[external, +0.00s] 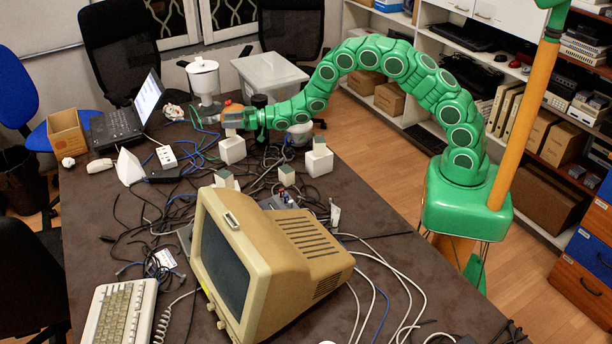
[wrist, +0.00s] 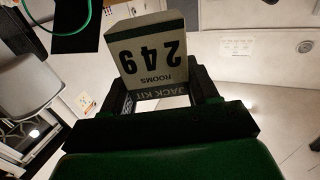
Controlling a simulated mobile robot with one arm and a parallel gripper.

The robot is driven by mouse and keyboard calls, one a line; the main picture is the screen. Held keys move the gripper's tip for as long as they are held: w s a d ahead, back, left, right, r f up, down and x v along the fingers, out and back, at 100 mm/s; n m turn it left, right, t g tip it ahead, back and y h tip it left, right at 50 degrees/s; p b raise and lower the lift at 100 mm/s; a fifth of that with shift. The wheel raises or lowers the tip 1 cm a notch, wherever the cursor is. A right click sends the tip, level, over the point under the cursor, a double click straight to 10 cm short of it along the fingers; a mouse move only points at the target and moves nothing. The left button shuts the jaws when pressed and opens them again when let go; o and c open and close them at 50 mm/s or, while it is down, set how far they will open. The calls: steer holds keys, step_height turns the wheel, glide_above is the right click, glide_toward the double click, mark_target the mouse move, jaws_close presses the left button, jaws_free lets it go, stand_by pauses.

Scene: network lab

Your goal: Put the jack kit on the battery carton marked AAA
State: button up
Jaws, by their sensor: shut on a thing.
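The jack kit, a small cream box with a dark green band, shows in the wrist view (wrist: 147,48) with "JACK KIT", "249" and "ROOMS" upside down on it. My gripper (wrist: 150,100) is shut on it, with one dark finger on each side. In the external view my gripper (external: 234,118) is above the table's far part. A white block-like carton (external: 232,150) stands just below it. A second white carton (external: 319,162) stands further right with a small box on top. No AAA marking is legible, so I cannot tell which carton bears it.
Small green-topped boxes (external: 287,176) stand among tangled cables on the dark table (external: 376,215). A beige monitor (external: 262,262) fills the near part. A laptop (external: 120,122), an open cardboard box (external: 68,133) and a white jug-like appliance (external: 204,82) are at the far side.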

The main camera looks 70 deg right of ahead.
steer(key=shift+w+f, duration=0.3)
steer(key=shift+f, duration=1.45)
steer(key=shift+f, duration=0.15)
steer(key=o, duration=1.2)
steer(key=shift+s, duration=0.1)
steer(key=v, duration=1.2)
